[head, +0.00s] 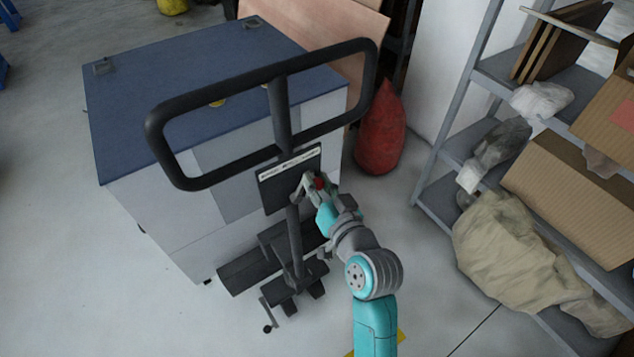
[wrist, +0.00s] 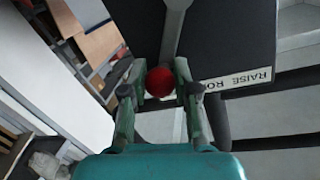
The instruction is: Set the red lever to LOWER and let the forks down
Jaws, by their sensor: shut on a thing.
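The red lever knob (wrist: 160,82) sits between the fingers of my gripper (wrist: 160,92) in the wrist view, and my gripper is shut on it. The grey lever arm (wrist: 173,30) runs from the knob up across a dark plate. In the head view my gripper (head: 314,186) is at the right side of the dark control plate (head: 283,192), and a bit of the red knob (head: 320,183) shows. The black handle loop (head: 165,150) rises above the plate. The forks cannot be made out.
A blue-topped cabinet (head: 180,80) stands behind the handle. A red sack-like object (head: 381,135) stands on the floor behind my arm. Shelving (head: 443,190) with boxes and bags is at the right. Open floor lies at the left and front.

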